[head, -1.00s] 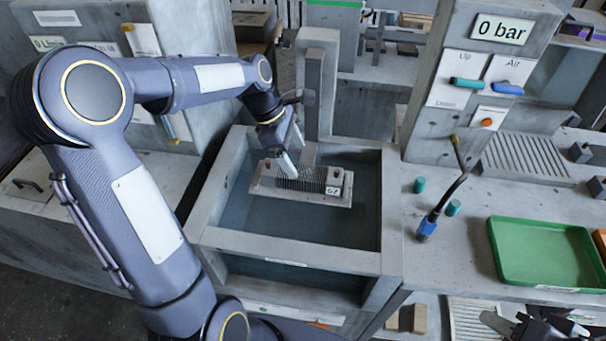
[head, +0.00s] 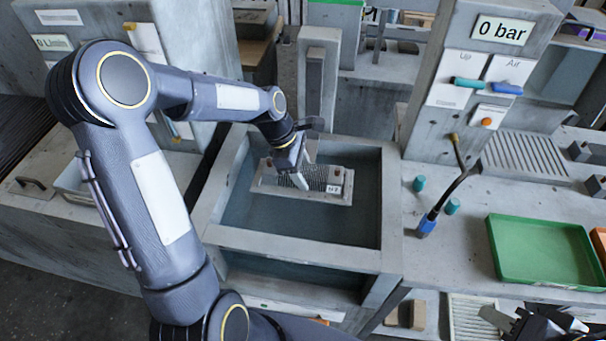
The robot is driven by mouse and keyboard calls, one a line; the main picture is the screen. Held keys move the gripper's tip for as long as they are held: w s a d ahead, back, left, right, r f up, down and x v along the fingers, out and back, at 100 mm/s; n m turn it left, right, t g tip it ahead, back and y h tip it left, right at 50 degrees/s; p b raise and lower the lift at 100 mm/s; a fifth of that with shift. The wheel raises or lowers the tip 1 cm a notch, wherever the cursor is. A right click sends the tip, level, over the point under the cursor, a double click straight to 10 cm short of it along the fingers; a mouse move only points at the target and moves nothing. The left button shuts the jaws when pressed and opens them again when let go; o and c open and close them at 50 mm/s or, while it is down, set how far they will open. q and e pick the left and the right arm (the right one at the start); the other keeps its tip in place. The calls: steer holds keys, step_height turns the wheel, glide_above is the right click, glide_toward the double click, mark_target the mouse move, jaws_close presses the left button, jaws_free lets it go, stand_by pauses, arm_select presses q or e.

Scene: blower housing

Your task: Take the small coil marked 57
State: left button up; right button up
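A small finned coil (head: 325,183) sits in a flat grey frame inside the concrete basin (head: 300,258). A small white label (head: 334,189) is at its right end; its characters are too small to read surely now. My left gripper (head: 299,178) points down over the left-middle part of the coil and hides some of its fins. I cannot tell whether its fingers touch the coil or how far apart they are. My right gripper (head: 535,322) shows only partly at the bottom right edge, far from the coil.
The basin walls surround the coil, with a grey post (head: 316,85) behind. To the right are a blue-based bent hose (head: 440,205), teal pegs (head: 420,184) and an empty green tray (head: 543,250). A panel reads 0 bar (head: 501,31).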

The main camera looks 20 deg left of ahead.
mark_target(308, 170)
arm_select(q)
steer(key=c, duration=0.7)
steer(key=shift+r, duration=0.1)
steer(key=shift+w+r, duration=0.1)
steer(key=shift+r, duration=0.3)
step_height(308, 170, up, 2)
steer(key=shift+r, duration=0.2)
steer(key=s+a+r, duration=0.1)
steer(key=r, duration=0.1)
steer(key=s+a+r, duration=0.1)
steer(key=r, duration=0.1)
steer(key=s+a+r+b, duration=0.1)
steer(key=s+a+r, duration=0.1)
steer(key=s+a+r+b, duration=0.1)
steer(key=s+a+r, duration=0.2)
steer(key=s+a, duration=0.3)
steer(key=shift+r, duration=0.35)
